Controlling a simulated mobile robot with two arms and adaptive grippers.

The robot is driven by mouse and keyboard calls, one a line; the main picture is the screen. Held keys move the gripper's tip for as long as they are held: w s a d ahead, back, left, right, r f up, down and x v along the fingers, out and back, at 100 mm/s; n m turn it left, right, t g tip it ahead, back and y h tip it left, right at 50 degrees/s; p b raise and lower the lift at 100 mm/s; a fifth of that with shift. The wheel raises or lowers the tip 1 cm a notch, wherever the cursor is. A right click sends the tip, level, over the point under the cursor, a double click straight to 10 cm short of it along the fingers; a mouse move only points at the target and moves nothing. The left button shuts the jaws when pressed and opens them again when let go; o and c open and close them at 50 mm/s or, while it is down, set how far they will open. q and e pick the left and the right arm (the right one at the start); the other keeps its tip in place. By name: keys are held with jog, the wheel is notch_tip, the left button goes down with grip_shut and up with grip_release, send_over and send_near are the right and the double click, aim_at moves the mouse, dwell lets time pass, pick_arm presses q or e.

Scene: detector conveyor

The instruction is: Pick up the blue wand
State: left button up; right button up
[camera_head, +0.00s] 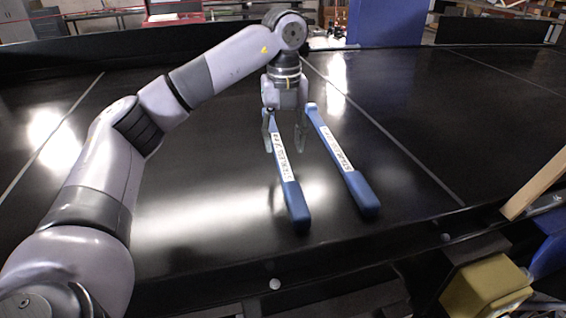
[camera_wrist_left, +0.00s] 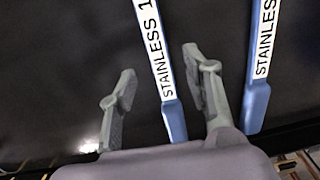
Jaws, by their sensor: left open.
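Two blue wands with white printed labels lie side by side on the black conveyor. The left wand (camera_head: 296,203) runs toward the front edge, and its label begins "STAINLESS 1" in the left wrist view (camera_wrist_left: 172,118). The right wand (camera_head: 358,187) lies apart from it and also shows in the left wrist view (camera_wrist_left: 256,106). My left gripper (camera_head: 284,144) points down over the far part of the left wand, open and empty. In the left wrist view the left wand appears between the two fingers. I cannot tell the exact height above it. My right gripper is not in view.
The black conveyor surface (camera_head: 200,190) is clear around the wands, with bright reflections. A yellow block-shaped part (camera_head: 486,286) and a wooden strip (camera_head: 535,185) are at the right front. A dark raised border (camera_head: 150,47) runs along the back.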

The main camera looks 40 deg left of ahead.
aim_at(283, 161)
pick_arm(q)
jog(key=f, duration=0.1)
jog(key=f+p, duration=0.2)
jog(key=shift+w+a+f, duration=0.1)
jog(key=shift+a+f, duration=0.15)
jog(key=shift+f, duration=0.7)
jog(key=shift+c, duration=0.5)
jog(key=shift+c, duration=1.3)
grip_shut()
